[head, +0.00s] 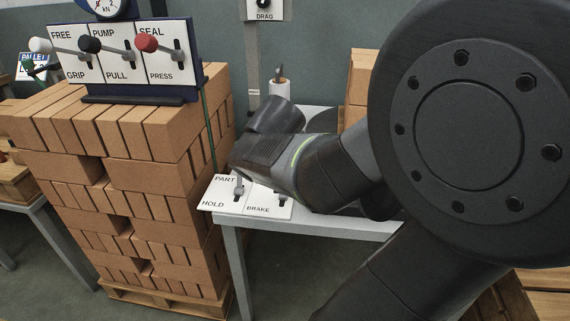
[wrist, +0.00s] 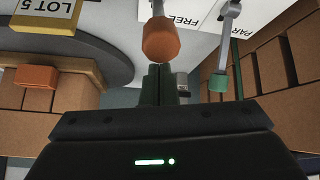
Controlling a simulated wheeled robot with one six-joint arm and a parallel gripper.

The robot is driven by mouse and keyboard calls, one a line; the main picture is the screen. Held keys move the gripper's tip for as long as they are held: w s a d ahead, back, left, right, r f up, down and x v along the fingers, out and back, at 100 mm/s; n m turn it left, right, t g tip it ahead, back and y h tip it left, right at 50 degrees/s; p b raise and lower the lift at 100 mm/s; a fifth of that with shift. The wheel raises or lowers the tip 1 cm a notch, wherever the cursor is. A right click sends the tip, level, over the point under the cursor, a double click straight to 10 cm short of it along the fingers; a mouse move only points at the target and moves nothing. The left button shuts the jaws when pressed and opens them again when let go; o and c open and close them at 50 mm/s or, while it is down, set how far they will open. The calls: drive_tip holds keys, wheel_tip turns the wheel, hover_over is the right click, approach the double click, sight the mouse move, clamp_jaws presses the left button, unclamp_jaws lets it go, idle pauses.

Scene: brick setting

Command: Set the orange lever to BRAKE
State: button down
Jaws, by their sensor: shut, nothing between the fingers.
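In the wrist view the orange lever's faceted knob (wrist: 161,42) sits just beyond the fingertips, its grey stem running up to the white panel (wrist: 185,14) beside the word FREE. My gripper (wrist: 160,70) is shut and empty, its green fingers together. Whether the fingertips touch the knob I cannot tell. In the head view the panel (head: 215,198) lies on the table with PART, HOLD and BRAKE readable. My arm covers the orange knob and the FREE label there, so the lever's exact setting is unclear.
A second lever (wrist: 219,82) with a grey-green knob stands close to the right of the fingers in the wrist view. An orange block (wrist: 37,77) and a LOT 5 box (wrist: 45,15) show at left. In the head view, stacked bricks (head: 130,180) carry another lever panel (head: 118,60).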

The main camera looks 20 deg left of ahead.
drive_tip(key=shift+s+f+b, duration=0.2)
drive_tip(key=shift+s+b, duration=0.15)
drive_tip(key=shift+b, duration=0.1)
drive_tip(key=shift+s+d+f+b, duration=0.1)
drive_tip(key=shift+d+b, duration=0.05)
drive_tip(key=shift+b, duration=0.15)
drive_tip(key=shift+s+d+f, duration=0.1)
drive_tip(key=shift+s+f, duration=0.05)
drive_tip(key=shift+f, duration=0.05)
drive_tip(key=w+a+r+p, duration=0.2)
drive_tip(key=w+r, duration=0.1)
drive_tip(key=p+v, duration=0.1)
drive_tip(key=v, duration=0.8)
drive_tip(key=shift+s+f, duration=0.2)
drive_tip(key=shift+s, duration=0.25)
drive_tip(key=shift+d, duration=0.15)
